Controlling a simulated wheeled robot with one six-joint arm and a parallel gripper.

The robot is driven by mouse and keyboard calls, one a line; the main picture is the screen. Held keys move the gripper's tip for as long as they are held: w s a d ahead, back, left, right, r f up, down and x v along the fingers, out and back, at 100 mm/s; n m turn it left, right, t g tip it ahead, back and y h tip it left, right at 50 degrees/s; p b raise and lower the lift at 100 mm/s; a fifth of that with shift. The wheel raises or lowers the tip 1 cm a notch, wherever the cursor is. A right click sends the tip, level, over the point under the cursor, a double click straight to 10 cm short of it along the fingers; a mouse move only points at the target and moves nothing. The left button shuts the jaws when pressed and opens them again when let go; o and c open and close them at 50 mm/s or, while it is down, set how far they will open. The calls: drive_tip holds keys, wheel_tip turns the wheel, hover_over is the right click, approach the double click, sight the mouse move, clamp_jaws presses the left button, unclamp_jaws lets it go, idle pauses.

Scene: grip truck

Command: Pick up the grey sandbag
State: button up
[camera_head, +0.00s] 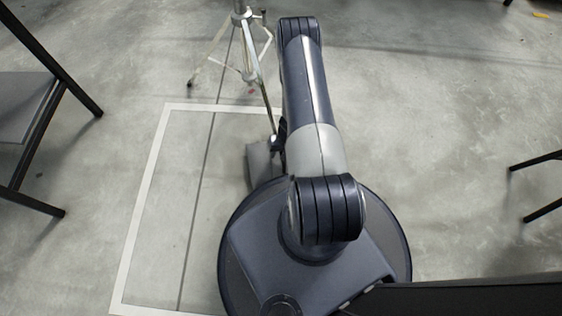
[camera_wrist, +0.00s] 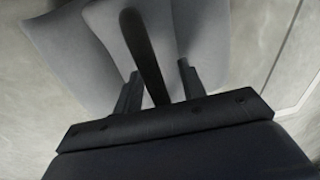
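The grey sandbag (camera_head: 260,163) lies on the concrete floor beside my arm in the head view, partly hidden by the arm. In the wrist view the sandbag (camera_wrist: 75,50) fills the upper middle, with a black strap handle (camera_wrist: 143,50) running down toward my gripper (camera_wrist: 158,70). The two fingers stand apart, one on each side of the strap. Gaps show between the strap and both fingers, so the gripper is open around it. In the head view the gripper is mostly hidden behind the arm.
A metal tripod stand (camera_head: 243,55) stands just beyond the sandbag. White tape (camera_head: 140,215) marks a rectangle on the floor. A dark-framed table or shelf (camera_head: 30,110) is at the left, and dark legs (camera_head: 540,185) show at the right.

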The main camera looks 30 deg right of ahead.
drive_tip(key=shift+c, duration=0.5)
clamp_jaws()
idle(0.6)
drive_tip(key=shift+w, duration=0.1)
idle(0.4)
